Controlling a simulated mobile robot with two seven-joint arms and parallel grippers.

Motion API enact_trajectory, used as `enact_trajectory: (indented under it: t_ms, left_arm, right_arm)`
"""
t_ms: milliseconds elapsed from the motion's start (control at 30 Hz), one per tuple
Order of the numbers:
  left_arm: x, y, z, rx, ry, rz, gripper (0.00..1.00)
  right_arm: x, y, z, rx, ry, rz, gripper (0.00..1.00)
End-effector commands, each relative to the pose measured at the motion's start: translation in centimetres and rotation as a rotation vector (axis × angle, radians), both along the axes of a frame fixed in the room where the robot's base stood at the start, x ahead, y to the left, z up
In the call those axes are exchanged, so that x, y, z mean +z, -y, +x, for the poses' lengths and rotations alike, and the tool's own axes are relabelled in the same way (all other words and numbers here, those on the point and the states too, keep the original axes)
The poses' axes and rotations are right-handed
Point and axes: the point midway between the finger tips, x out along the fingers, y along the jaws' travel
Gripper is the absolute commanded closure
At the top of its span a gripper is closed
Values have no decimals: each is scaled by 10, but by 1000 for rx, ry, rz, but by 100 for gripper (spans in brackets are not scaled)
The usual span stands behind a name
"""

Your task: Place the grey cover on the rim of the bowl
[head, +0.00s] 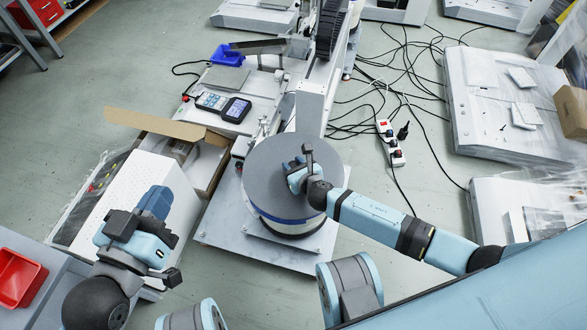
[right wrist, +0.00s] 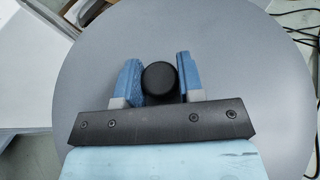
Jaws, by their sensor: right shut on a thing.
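The grey cover (head: 265,168) is a round flat disc with a black knob (right wrist: 161,78) at its middle. My right gripper (head: 297,172) is above the cover, its blue fingers on either side of the knob and shut on it. The bowl (head: 288,228) is directly under the cover, on a light metal base plate. Only its front side with a dark blue band shows; the cover hides its opening and most of its rim. I cannot tell whether the cover touches the rim. My left gripper (head: 155,203) is over a white box at the left, well apart from the bowl; its finger gap is unclear.
A gantry column (head: 312,100) rises right behind the bowl. An open cardboard box (head: 205,165) and the white box (head: 150,180) stand to the left. A power strip (head: 390,143) with loose cables lies on the floor at the right. Handheld devices (head: 236,109) lie behind.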

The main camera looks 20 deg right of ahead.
Motion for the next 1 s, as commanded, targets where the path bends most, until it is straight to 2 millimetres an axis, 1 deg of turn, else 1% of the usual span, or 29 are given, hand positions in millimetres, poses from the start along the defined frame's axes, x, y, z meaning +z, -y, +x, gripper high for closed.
enact_trajectory:
  t_ms: [200,600,733,767,800,833,867,1000]
  left_arm:
    - [1,0,0,0,1,0,100]
    - [1,-2,3,3,37,19,100]
    - [3,-3,4,0,48,26,100]
    - [3,-3,4,0,49,27,100]
    - [3,-3,3,-1,49,28,100]
    - [3,-3,3,-1,49,28,100]
    - [3,-3,3,-1,49,27,100]
    - [3,-3,3,-1,46,26,100]
  right_arm:
    - [2,0,1,1,3,1,100]
    - [-10,0,1,1,2,1,100]
    - [-10,0,1,1,2,1,100]
    - [-11,0,0,1,1,1,58]
    - [-11,0,0,1,1,1,49]
    - [-11,0,0,1,1,1,42]
    - [-11,0,0,1,1,1,39]
    - [-11,0,0,1,1,1,39]
